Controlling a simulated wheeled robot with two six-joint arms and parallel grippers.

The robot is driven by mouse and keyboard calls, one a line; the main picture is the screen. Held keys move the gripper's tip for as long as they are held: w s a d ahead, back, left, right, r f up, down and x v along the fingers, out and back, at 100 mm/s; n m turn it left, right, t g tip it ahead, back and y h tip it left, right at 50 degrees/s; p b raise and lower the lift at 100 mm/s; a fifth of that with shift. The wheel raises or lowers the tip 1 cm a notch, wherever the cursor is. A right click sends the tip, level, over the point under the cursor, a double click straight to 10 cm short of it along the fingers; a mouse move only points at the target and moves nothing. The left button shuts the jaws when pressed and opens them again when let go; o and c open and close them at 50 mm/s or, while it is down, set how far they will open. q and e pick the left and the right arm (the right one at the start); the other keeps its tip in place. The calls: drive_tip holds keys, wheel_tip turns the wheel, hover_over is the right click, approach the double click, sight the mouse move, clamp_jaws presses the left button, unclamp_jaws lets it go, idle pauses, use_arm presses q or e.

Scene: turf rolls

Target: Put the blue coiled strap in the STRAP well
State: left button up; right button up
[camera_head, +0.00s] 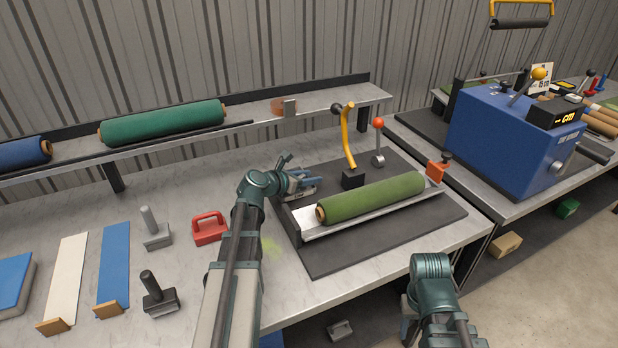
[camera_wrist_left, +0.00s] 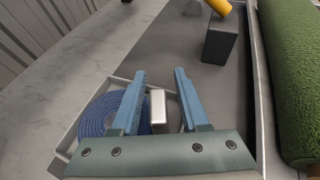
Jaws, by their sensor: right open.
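The blue coiled strap (camera_wrist_left: 98,114) lies flat in a shallow pale-rimmed tray (camera_wrist_left: 62,135) in the left wrist view, left of my left gripper and partly behind its left finger. A small pale metal block (camera_wrist_left: 158,106) shows between the fingers, with gaps on both sides. My left gripper (camera_wrist_left: 160,73) is open and empty; in the head view it (camera_head: 308,182) is above the left end of the dark mat. There the strap is mostly hidden. My right gripper (camera_head: 404,326) is low at the bench's front, mostly hidden by its arm, and open. I cannot read a STRAP label.
A green turf roll (camera_head: 372,196) lies in a metal cradle on the dark mat (camera_head: 350,255). A yellow bent handle on a black block (camera_head: 352,178) and a red-knobbed lever (camera_head: 378,140) stand behind it. A red-handled tool (camera_head: 209,228) and stampers are left.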

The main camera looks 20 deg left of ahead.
use_arm(q)
drive_tip(key=shift+a, duration=0.1)
drive_tip(key=shift+s+r+p, duration=0.2)
drive_tip(key=shift+r+p, duration=0.1)
drive_tip(key=p+v, duration=0.4)
drive_tip(key=v, duration=0.6)
drive_tip(key=shift+s+a+r, duration=0.1)
drive_tip(key=shift+s, duration=0.1)
drive_tip(key=shift+s+a+r, duration=0.1)
drive_tip(key=shift+s+a, duration=0.1)
drive_tip(key=shift+s, duration=0.3)
